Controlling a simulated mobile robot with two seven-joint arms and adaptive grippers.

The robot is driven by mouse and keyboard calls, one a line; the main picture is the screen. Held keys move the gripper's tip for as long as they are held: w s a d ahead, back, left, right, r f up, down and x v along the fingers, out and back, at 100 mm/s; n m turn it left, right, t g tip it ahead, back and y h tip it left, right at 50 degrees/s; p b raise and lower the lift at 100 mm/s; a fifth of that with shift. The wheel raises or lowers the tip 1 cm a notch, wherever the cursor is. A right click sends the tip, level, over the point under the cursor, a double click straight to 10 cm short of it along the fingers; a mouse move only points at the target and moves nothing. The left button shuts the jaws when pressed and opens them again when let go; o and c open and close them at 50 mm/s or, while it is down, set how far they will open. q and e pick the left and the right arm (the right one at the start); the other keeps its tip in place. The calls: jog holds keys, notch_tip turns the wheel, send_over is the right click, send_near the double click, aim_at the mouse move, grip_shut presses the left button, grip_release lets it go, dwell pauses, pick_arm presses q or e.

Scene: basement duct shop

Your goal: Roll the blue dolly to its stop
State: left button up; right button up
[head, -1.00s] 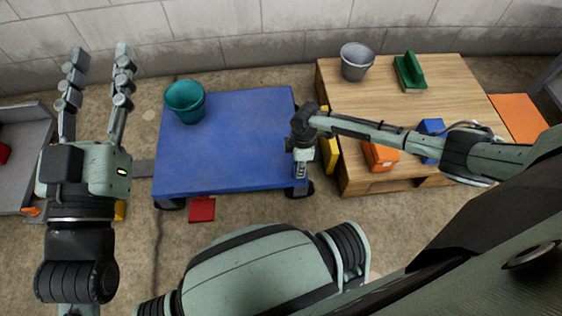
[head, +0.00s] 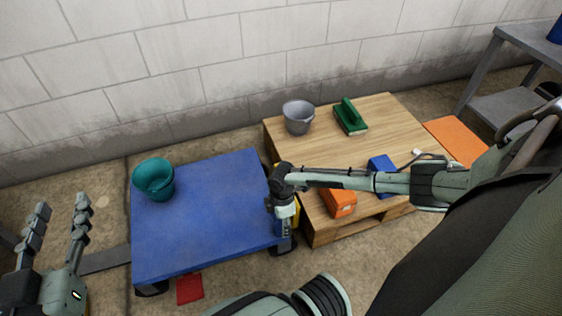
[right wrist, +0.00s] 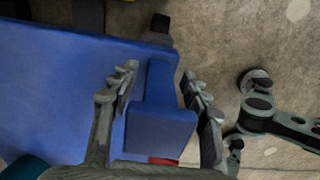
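The blue dolly (head: 215,215) stands on the floor with its flat blue deck showing, a teal bucket (head: 153,180) on its far left part. My right gripper (head: 282,222) is at the dolly's right edge. In the right wrist view its fingers (right wrist: 165,95) are apart, one on each side of a raised blue part (right wrist: 160,130) of the dolly. A gap shows on the left finger's side; contact on the other side is unclear. My left gripper (head: 60,228) is open and empty, left of the dolly. I cannot tell which floor piece is the stop.
A wooden pallet (head: 345,238) close right of the dolly bears a grey bucket, a green tool, and blue and orange items. A yellow piece (head: 297,212) shows between them. A dark strip (head: 106,260) and a red piece (head: 189,288) lie on the floor. The wall is behind.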

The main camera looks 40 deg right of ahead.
jog(key=shift+a, duration=0.1)
jog(key=shift+w+r, duration=0.1)
jog(key=shift+r, duration=0.25)
notch_tip(320, 180, up, 11)
jog(key=shift+r, duration=0.2)
dwell(0.4)
